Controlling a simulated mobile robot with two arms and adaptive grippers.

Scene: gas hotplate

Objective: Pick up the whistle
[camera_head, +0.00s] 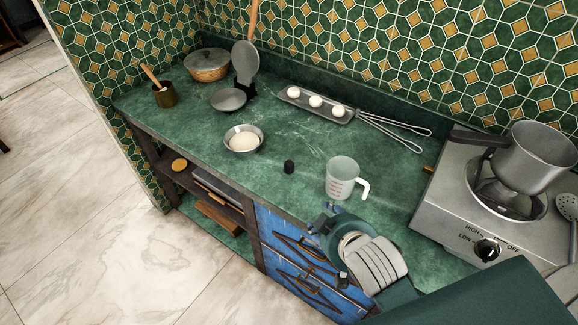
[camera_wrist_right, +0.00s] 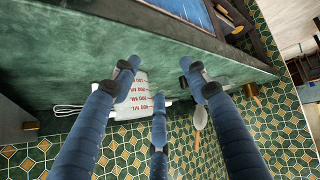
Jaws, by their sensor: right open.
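No object shows plainly as a whistle. A small black object (camera_head: 289,167) stands on the green counter (camera_head: 215,155), left of the clear measuring cup (camera_head: 342,178); it is too small to tell whether it is the whistle. My right gripper (camera_head: 328,232) is over the counter's front edge, below the cup in the picture, with nothing in it. In the wrist view my right gripper (camera_wrist_right: 160,78) has its three blue fingers spread. The measuring cup (camera_wrist_right: 132,92) shows beyond them, partly covered by one finger. My left gripper is not in view.
A gas hotplate (camera_head: 450,212) with a pot (camera_head: 535,157) stands at the right.

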